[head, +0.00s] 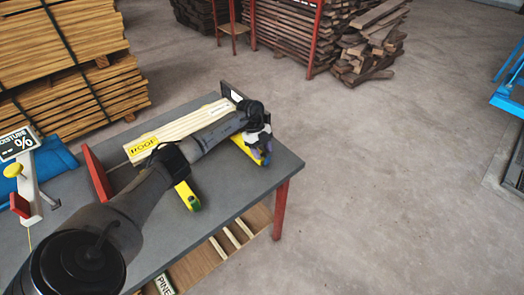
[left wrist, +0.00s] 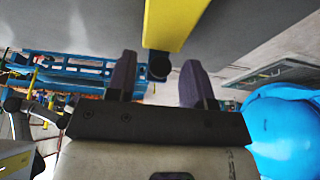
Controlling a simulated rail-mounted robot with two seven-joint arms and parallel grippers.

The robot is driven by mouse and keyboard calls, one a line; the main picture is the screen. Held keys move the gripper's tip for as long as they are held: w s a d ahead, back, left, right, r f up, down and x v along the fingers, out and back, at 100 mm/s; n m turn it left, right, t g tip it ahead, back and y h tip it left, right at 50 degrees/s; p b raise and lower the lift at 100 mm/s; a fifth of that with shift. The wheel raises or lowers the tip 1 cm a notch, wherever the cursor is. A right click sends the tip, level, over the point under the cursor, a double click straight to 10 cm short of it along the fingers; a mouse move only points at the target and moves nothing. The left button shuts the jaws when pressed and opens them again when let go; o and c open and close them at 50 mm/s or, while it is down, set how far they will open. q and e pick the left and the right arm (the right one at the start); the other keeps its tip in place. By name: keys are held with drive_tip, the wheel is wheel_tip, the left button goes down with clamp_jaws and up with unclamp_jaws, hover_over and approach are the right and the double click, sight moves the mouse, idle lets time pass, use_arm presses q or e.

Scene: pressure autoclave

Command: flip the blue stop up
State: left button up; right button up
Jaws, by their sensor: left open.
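My left gripper (head: 264,150) is open at the outer end of this bar. In the left wrist view its two purple fingers (left wrist: 158,68) stand either side of the tip with gaps, not clamped. The fingers partly hide the tip in the head view. My right gripper is not in view.
A second yellow stop with a green end (head: 188,194) lies nearer, beside my left arm. A pale board (head: 178,128) lies between a red plate (head: 97,173) and a dark end plate (head: 229,92). Timber stacks (head: 70,70) stand behind. The floor right of the table is clear.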

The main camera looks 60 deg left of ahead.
use_arm(q)
drive_tip(key=shift+c, duration=0.3)
clamp_jaws()
drive_tip(key=shift+a+f+h, duration=0.2)
drive_tip(key=shift+a+h, duration=0.2)
drive_tip(key=shift+h, duration=0.4)
drive_tip(key=shift+o, duration=0.3)
unclamp_jaws()
drive_tip(key=shift+r, duration=0.1)
drive_tip(key=shift+a+r, duration=0.15)
drive_tip(key=shift+r, duration=0.1)
drive_tip(key=p+v, duration=0.1)
drive_tip(key=v, duration=1.2)
drive_tip(key=shift+p, duration=0.3)
drive_tip(key=shift+s+r, duration=0.1)
